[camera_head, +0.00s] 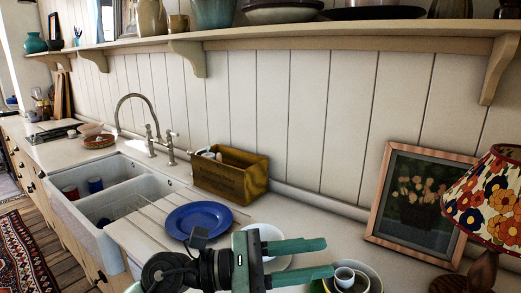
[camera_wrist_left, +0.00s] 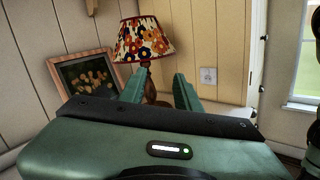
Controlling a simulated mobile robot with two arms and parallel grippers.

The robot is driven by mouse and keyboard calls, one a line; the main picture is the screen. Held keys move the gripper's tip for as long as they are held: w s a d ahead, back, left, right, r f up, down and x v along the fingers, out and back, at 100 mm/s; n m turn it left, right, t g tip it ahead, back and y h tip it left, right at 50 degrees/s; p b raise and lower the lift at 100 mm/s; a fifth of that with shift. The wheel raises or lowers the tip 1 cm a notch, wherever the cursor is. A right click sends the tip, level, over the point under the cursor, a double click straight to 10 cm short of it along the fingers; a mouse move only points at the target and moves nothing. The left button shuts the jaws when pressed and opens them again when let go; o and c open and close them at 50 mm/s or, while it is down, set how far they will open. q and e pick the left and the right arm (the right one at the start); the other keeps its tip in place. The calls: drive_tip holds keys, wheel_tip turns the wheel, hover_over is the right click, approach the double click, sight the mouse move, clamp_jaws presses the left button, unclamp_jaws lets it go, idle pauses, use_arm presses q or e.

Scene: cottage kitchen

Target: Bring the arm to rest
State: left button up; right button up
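My left gripper (camera_head: 318,259) reaches in low at the middle of the head view, above the counter, with its green fingers pointing right. The two fingers are apart, with nothing held between them. The left wrist view also shows the open fingers of this gripper (camera_wrist_left: 158,88), pointing toward the lamp (camera_wrist_left: 143,45) and framed picture (camera_wrist_left: 85,85), apart from both. A white bowl (camera_head: 268,236) is partly hidden behind the gripper. My right gripper is not seen.
A blue plate (camera_head: 198,220) lies on the drainboard beside the double sink (camera_head: 105,200). A wooden box (camera_head: 230,175) stands by the wall. The framed picture (camera_head: 420,205) and the flowered lamp (camera_head: 490,205) stand at the right. A shelf (camera_head: 330,30) runs above.

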use_arm(q)
drive_tip(key=w+a+r+n+t+y, duration=0.25)
drive_tip(key=a+n+t, duration=0.35)
drive_tip(key=n+t, duration=0.5)
drive_tip(key=w+a+r+n+t+y, duration=0.15)
drive_tip(key=w+a+n+t, duration=0.4)
drive_tip(key=n, duration=0.95)
drive_tip(key=s+a+f+n+y, duration=0.1)
drive_tip(key=a+f+n+y, duration=0.7)
drive_tip(key=f+n, duration=0.2)
drive_tip(key=s+a+f+n+y, duration=0.1)
drive_tip(key=a+f+n+y, duration=0.6)
drive_tip(key=f+n, duration=0.35)
drive_tip(key=s+a+f+n+g, duration=0.2)
drive_tip(key=s+f+n+g, duration=0.95)
drive_tip(key=s+f, duration=1.2)
drive_tip(key=s+f+m+g, duration=0.2)
drive_tip(key=f, duration=1.1)
drive_tip(key=s+f+m+g, duration=0.1)
drive_tip(key=s+f+g, duration=0.1)
drive_tip(key=f, duration=1)
drive_tip(key=s+a+f+g, duration=0.1)
drive_tip(key=s+a+f, duration=0.2)
drive_tip(key=s+f, duration=1.1)
drive_tip(key=shift+s+f+m, duration=0.3)
drive_tip(key=shift+s, duration=0.45)
